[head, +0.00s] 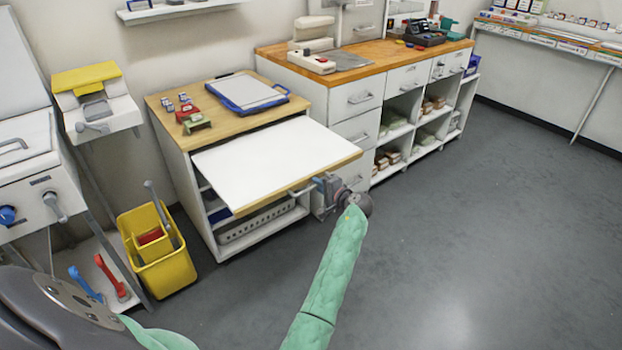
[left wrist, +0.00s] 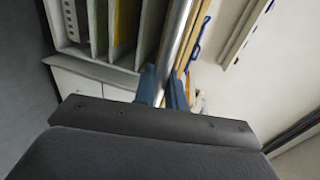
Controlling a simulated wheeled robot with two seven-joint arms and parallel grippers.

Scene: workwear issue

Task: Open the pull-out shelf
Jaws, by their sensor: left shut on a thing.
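The pull-out shelf (head: 270,158) is a white board with a wooden front edge. It sticks far out from the front of the low wooden-topped cabinet (head: 228,122). A metal bar handle (head: 300,190) sits below its front edge. My left gripper (head: 321,185) is shut on this handle near the shelf's front right corner. In the left wrist view the bar (left wrist: 181,38) runs between the blue fingers (left wrist: 163,88). The fingers hide part of the handle. My right gripper is not in view.
A blue clipboard (head: 248,92) and small items lie on the cabinet top. A white basket (head: 262,224) is in the cabinet below the shelf. A yellow bucket (head: 157,262) stands at left. A drawer counter (head: 358,98) stands at right. The floor (head: 460,220) at right is clear.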

